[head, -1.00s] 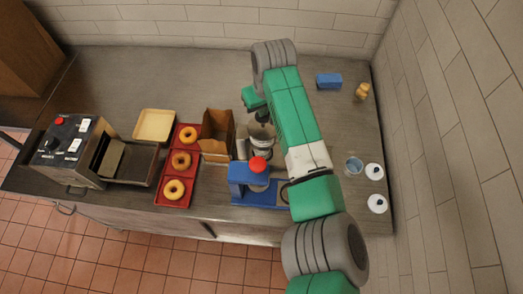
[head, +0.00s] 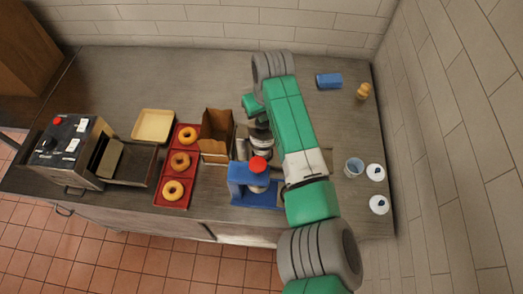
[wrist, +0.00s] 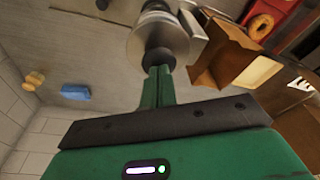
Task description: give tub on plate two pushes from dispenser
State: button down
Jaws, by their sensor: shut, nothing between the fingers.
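A silver canister with a round metal top (head: 262,146), which looks like the dispenser, stands behind a blue stand (head: 243,190) with a red knob (head: 257,164). In the wrist view the canister's round top (wrist: 140,45) lies straight beyond my fingers. My gripper (wrist: 158,58) is shut and empty, its dark fingertips together over the middle of that top. I cannot tell whether they touch it. In the head view my arm partly hides the canister and the stand's right side. I cannot clearly make out the tub or its plate.
An open brown box (head: 217,150) stands close left of the canister. A clear cup (head: 354,167), two white lids and a blue block (head: 328,80) are at right. The back middle is clear.

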jog(key=shift+r+p, duration=2.2)
jog(key=shift+r, duration=0.05)
notch_tip(320, 180, up, 6)
jog(key=p, duration=0.5)
jog(key=shift+p, duration=0.35)
